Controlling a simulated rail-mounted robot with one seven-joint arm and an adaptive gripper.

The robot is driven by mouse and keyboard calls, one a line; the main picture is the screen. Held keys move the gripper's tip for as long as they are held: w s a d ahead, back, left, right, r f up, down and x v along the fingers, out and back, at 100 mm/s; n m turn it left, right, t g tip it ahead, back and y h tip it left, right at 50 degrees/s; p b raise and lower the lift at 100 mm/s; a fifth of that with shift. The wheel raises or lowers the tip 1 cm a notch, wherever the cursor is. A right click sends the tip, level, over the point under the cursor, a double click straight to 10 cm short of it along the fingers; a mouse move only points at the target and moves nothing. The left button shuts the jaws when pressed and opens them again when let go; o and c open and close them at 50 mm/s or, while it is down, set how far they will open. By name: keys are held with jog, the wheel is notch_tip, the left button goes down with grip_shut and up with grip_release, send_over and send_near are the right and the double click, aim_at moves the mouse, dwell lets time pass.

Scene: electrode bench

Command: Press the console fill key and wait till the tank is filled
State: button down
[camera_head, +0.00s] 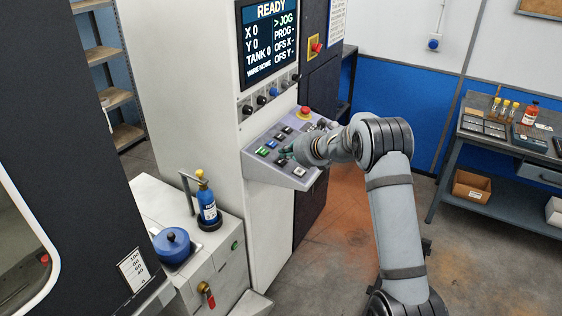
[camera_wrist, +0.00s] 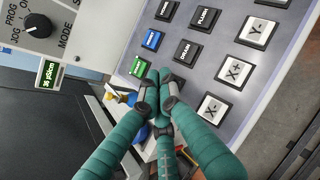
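The console key panel (camera_head: 258,160) slopes out below a screen (camera_head: 268,42) reading READY, TANK 0 and >JOG. My gripper (camera_head: 285,155) is at the panel's lower keys. In the wrist view, its teal fingers (camera_wrist: 160,74) are together, with nothing visible between them. Their tips lie over the panel below the DRAIN key (camera_wrist: 187,52) and beside a green key (camera_wrist: 138,67). A blue key (camera_wrist: 152,40) and the FLUSH key (camera_wrist: 205,18) show clear of the fingers. I see no key plainly marked fill; the fingers hide the spot under them. Contact cannot be told.
A red emergency button (camera_head: 304,111) stands on the panel near my wrist. White X and Y jog keys (camera_wrist: 236,71) lie right of the fingers. A blue bottle (camera_head: 207,201) and blue round pot (camera_head: 172,245) stand at lower left. A workbench (camera_head: 484,131) is at right.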

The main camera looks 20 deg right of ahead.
jog(key=shift+f, duration=0.2)
jog(key=shift+f+b, duration=0.25)
jog(key=shift+b, duration=0.35)
jog(key=shift+w+a+f+b, duration=0.1)
jog(key=shift+f+b, duration=0.25)
jog(key=shift+b, duration=0.1)
dwell(0.6)
dwell(0.3)
jog(key=shift+r+p, duration=0.55)
jog(key=shift+r, duration=0.25)
jog(key=r+p, duration=0.2)
jog(key=r, duration=0.1)
jog(key=s+r+p, duration=0.1)
jog(key=r, duration=0.1)
jog(key=shift+d+p, duration=0.35)
jog(key=shift+d, duration=0.05)
jog(key=shift+f, duration=0.1)
